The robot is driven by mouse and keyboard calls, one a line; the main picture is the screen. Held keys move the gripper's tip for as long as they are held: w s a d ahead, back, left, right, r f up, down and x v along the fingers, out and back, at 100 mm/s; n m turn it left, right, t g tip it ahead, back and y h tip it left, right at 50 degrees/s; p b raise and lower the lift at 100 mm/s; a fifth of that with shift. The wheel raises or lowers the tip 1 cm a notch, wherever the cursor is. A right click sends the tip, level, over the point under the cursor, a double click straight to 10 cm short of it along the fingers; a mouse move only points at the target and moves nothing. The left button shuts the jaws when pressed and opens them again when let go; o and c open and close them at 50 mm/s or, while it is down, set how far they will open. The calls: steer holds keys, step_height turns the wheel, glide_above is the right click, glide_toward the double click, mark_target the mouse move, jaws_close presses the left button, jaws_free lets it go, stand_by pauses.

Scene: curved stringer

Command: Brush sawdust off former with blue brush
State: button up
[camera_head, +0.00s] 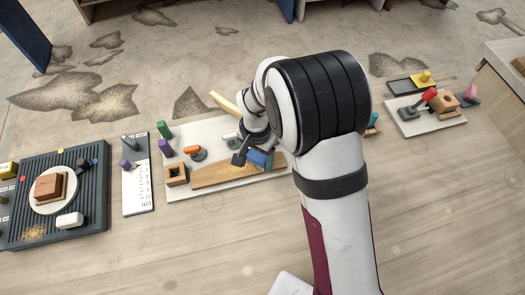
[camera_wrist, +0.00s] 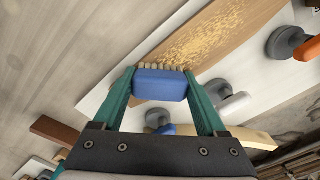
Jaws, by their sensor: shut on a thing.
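The blue brush (camera_wrist: 160,85) is held between the two green fingers of my gripper (camera_wrist: 160,77), with its pale bristles pointing toward the former. The former (camera_head: 215,177) is a curved wooden piece lying on a pale board; it also shows in the wrist view (camera_wrist: 262,22). Yellow sawdust (camera_wrist: 215,40) is scattered over its top, just beyond the bristles. In the head view the brush (camera_head: 260,158) is over the right part of the former, partly hidden by my arm. I cannot tell whether the bristles touch the wood.
Beside the former on the board (camera_head: 205,130) are an orange-handled tool (camera_head: 193,150), a wooden block with a hole (camera_head: 177,175) and green and purple pieces. A ribbed dark tray (camera_head: 95,215) stands at left. A small board (camera_head: 425,122) with clamps is at right. The front table is clear.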

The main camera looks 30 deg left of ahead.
mark_target(212, 175)
steer(key=shift+s+a, duration=4.3)
steer(key=shift+s, duration=0.05)
steer(key=shift+w+d, duration=4.75)
steer(key=shift+w, duration=0.05)
steer(key=shift+s+a, duration=4.85)
steer(key=shift+w+d, duration=4.9)
steer(key=shift+r, duration=4.2)
steer(key=w+d+r, duration=0.7)
steer(key=d+r, duration=0.1)
steer(key=d, duration=0.4)
steer(key=d+r, duration=0.5)
steer(key=d, duration=0.3)
steer(key=d+r, duration=0.4)
steer(key=d, duration=0.4)
steer(key=shift+s+d+r, duration=0.35)
steer(key=shift+s, duration=0.1)
